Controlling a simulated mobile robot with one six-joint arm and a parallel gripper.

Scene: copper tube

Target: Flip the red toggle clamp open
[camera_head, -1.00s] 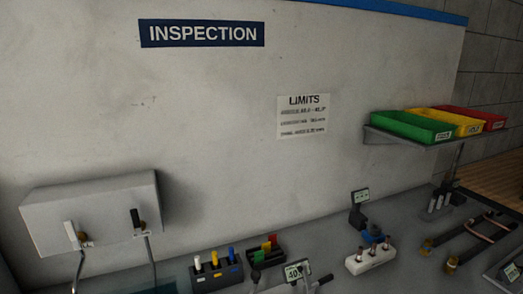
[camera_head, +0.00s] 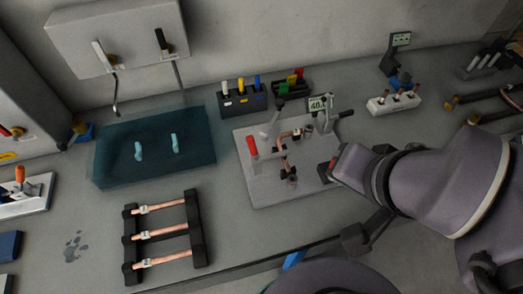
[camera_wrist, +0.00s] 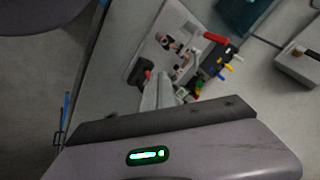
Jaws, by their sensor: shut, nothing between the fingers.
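A light fixture plate (camera_head: 262,188) on the bench carries a bent copper tube (camera_head: 284,150) and clamps. A red handle (camera_head: 252,146) stands at the plate's left side; it also shows in the wrist view (camera_wrist: 215,38). A second red part (camera_head: 328,167) on the plate's right side is partly hidden by my arm; it shows in the wrist view (camera_wrist: 147,76) too. I cannot tell which red part is the toggle clamp's lever. My gripper (camera_wrist: 157,78) is shut and empty, pointing towards the plate. Its fingertips are hidden in the head view, and contact is unclear.
A teal mat (camera_head: 108,165) and a rack of copper tubes (camera_head: 200,246) lie to the left. Bare bench lies between rack and plate.

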